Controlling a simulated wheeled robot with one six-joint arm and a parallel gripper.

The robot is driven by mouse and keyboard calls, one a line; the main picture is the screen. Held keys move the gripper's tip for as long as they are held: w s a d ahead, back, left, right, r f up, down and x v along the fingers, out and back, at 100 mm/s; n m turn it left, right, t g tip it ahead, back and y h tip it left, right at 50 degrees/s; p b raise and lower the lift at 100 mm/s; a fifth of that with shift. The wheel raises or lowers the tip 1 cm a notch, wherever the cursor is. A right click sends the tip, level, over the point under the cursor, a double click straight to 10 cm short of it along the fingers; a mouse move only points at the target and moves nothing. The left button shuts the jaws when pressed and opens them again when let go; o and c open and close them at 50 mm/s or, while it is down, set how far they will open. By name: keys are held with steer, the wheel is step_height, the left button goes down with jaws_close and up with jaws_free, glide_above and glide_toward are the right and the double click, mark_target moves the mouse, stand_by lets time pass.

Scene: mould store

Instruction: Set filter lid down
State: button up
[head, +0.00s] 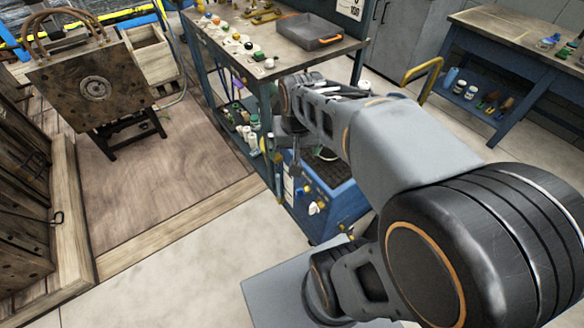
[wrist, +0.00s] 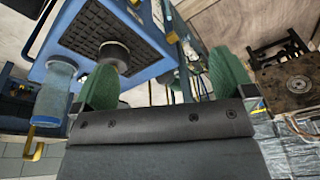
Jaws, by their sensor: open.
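A blue unit (head: 340,203) stands on the floor beside the workbench, with a dark gridded top partly hidden by my arm. In the wrist view a blue frame around a dark gridded panel (wrist: 88,28), which looks like the filter lid, fills the upper left. A round grey knob (wrist: 115,50) stands out from this panel, just inside my left green finger and apart from the right one. My gripper (wrist: 163,62) is open, its two green fingers wide apart with nothing held between them. I cannot tell whether the lid is fully seated.
The workbench (head: 278,45) bears a grey tray (head: 308,34) and several small items. A bluish cylinder (wrist: 57,88) is left of my fingers in the wrist view. A wooden mould (head: 92,85) stands at the left. The floor in front (head: 190,275) is clear.

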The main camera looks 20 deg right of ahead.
steer(key=s+a+n, duration=0.1)
steer(key=s+a+f+n, duration=0.1)
steer(key=s, duration=0.1)
steer(key=s+a+n, duration=0.1)
steer(key=shift+s+f+t, duration=0.25)
steer(key=shift+s+t, duration=0.15)
